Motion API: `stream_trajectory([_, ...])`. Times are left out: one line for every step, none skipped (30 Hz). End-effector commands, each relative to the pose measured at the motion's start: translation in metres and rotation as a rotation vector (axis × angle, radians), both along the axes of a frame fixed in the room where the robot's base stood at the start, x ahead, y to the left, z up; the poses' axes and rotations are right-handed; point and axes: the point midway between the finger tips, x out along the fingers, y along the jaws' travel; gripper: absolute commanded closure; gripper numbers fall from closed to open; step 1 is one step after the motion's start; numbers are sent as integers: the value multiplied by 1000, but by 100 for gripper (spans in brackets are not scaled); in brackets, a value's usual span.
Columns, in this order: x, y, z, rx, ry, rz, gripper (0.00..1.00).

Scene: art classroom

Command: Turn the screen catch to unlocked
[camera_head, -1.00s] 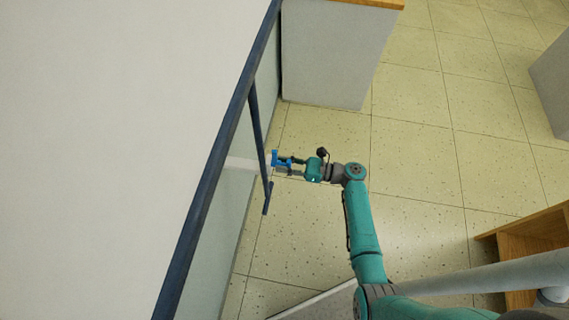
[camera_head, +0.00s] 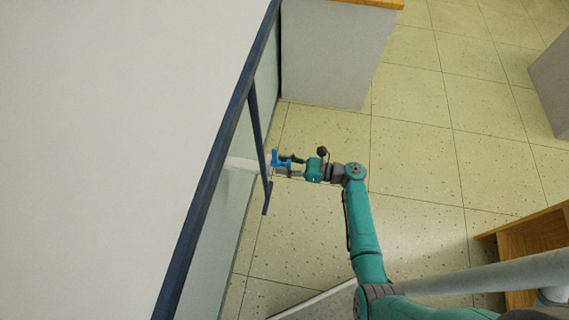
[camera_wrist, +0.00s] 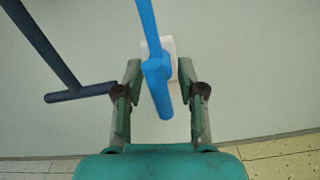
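The screen catch (camera_head: 275,157) is a bright blue lever on the screen's face, left of my gripper (camera_head: 284,166) in the head view. In the wrist view the catch (camera_wrist: 158,75) shows a long thin arm rising to the top edge and a thicker stub pointing down, slightly tilted. A pale plate (camera_wrist: 173,48) is behind it. My gripper (camera_wrist: 160,82) is open, with one finger on each side of the blue stub. A gap shows on both sides, so I see no clear contact.
The screen (camera_head: 205,215) has a dark blue frame. A dark blue bar with a crosspiece (camera_head: 267,197) stands out beside the catch; in the wrist view it is left of my fingers. A white cabinet (camera_head: 325,55) stands behind, a wooden unit (camera_head: 530,238) at right. Floor between is clear.

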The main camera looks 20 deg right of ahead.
Motion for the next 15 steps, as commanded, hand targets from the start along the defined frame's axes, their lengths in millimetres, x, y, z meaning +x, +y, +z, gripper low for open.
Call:
stream_trajectory([-1, -2, 0, 0, 0, -1, 61])
stream_trajectory([-2, -3, 0, 0, 0, -1, 61])
stream_trajectory([-3, -6, 0, 0, 0, -2, 61])
stream_trajectory([-5, -9, 0, 0, 0, -3, 61])
stream_trajectory([-7, -12, 0, 0, 0, -4, 61])
stream_trajectory([-10, -17, 0, 0, 0, -4, 61])
stream_trajectory([-13, -21, 0, 1, 1, -4, 61])
stream_trajectory([-16, -25, 0, 1, 1, -5, 61])
stream_trajectory([-20, -32, 0, 1, 0, -5, 61])
stream_trajectory([-23, -37, 0, 1, 0, -6, 61])
stream_trajectory([-27, -42, 0, 1, 1, -6, 61])
stream_trajectory([-31, -49, 0, 1, 1, -6, 61])
stream_trajectory([-35, -54, 0, 1, 1, -6, 61])
stream_trajectory([-38, -58, 0, 0, 1, -6, 61])
stream_trajectory([-42, -64, 0, 0, 1, -5, 61])
